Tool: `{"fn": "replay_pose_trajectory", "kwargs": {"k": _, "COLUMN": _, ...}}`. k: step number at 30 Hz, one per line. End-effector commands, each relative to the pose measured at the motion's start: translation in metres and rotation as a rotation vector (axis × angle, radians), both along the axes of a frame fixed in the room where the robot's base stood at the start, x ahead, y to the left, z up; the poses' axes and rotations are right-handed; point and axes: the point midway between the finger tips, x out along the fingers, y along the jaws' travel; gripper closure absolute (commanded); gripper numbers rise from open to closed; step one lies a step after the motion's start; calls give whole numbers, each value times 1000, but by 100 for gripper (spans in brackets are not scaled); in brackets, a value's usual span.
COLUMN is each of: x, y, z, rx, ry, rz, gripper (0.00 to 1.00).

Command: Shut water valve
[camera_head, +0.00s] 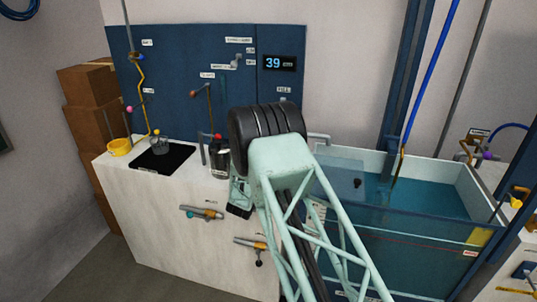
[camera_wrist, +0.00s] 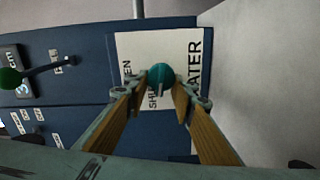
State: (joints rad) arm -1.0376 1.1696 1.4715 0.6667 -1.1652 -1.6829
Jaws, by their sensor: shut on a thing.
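The water valve's teal knob (camera_wrist: 162,74) shows in the wrist view in front of a white label plate (camera_wrist: 135,55) lettered WATER, with partly covered words that look like OPEN and SHUT. My gripper (camera_wrist: 168,92) is shut on the valve, its two fingers on either side of the knob's stem. The lever's exact angle cannot be told, as the fingers cover part of it. In the head view my arm hides the gripper and the valve.
In the wrist view a green-knobbed lever (camera_wrist: 10,78) is at the left on the blue panel (camera_wrist: 95,85). The head view shows a water tank (camera_head: 470,235) at right, a white counter (camera_head: 150,225) at left and a display (camera_head: 280,63) reading 39.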

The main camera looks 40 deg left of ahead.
Motion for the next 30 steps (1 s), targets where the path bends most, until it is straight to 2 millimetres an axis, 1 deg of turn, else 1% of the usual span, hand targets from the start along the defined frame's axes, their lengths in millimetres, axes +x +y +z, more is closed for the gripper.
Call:
{"fn": "replay_pose_trajectory", "kwargs": {"k": 6, "x": 0, "y": 0, "z": -2, "rx": -110, "ry": -50, "rz": 0, "gripper": 87}}
{"fn": "replay_pose_trajectory", "kwargs": {"k": 12, "x": 0, "y": 0, "z": -3, "rx": -167, "ry": -76, "rz": 0, "gripper": 87}}
{"fn": "replay_pose_trajectory", "kwargs": {"k": 27, "x": 0, "y": 0, "z": -3, "rx": -186, "ry": -85, "rz": 0, "gripper": 87}}
{"fn": "replay_pose_trajectory", "kwargs": {"k": 28, "x": 0, "y": 0, "z": -3, "rx": -186, "ry": -85, "rz": 0, "gripper": 75}}
{"fn": "replay_pose_trajectory", "kwargs": {"k": 30, "x": 0, "y": 0, "z": -3, "rx": -186, "ry": -85, "rz": 0, "gripper": 69}}
